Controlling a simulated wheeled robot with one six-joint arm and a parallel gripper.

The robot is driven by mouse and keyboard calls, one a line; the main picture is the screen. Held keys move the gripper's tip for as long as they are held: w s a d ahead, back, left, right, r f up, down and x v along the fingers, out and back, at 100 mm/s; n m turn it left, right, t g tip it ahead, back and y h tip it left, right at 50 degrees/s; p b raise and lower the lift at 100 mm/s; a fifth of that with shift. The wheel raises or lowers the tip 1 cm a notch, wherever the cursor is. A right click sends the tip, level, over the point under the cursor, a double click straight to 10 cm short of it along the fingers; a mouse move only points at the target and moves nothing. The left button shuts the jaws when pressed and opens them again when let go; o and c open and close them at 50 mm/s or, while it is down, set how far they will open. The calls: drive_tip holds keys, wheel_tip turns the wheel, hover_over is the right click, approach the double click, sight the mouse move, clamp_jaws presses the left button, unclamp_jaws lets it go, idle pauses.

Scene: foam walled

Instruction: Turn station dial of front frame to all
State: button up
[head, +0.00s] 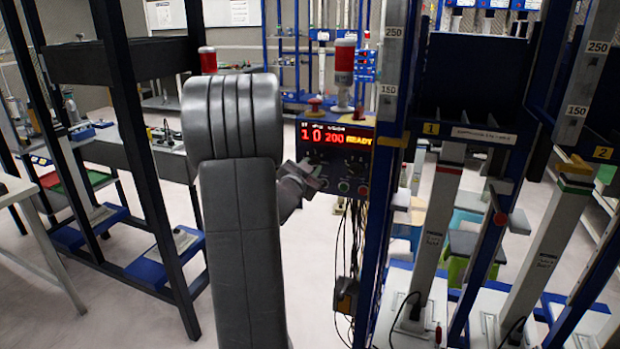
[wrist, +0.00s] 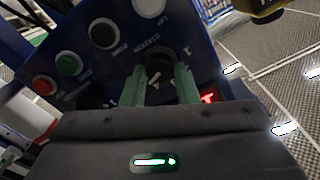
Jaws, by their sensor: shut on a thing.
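The control box of the front frame (head: 340,150) hangs on a blue post. Its lit display reads 1, 0, 200 and READY. In the wrist view its blue panel (wrist: 85,35) shows tilted. My gripper (wrist: 161,80) has its two pale green fingers on either side of a small black dial (wrist: 158,70), shut on it. A white mark like a 1 shows near the right fingertip. The fingers hide part of the dial, and I cannot read where it points. In the head view my gripper (head: 308,178) is at the panel's left side, partly behind my arm.
In the wrist view a red button (wrist: 44,86), a green button (wrist: 68,64) and further knobs sit left of the dial. Dark shelving stands at left, with open floor between.

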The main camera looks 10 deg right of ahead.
drive_tip(key=shift+f+m+b, duration=0.1)
drive_tip(key=shift+m+b, duration=0.35)
drive_tip(key=shift+m, duration=0.15)
drive_tip(key=o, duration=1)
drive_tip(key=v, duration=1.3)
drive_tip(key=shift+s+a+b, duration=0.25)
drive_tip(key=shift+s+b, duration=0.1)
drive_tip(key=shift+w, duration=0.1)
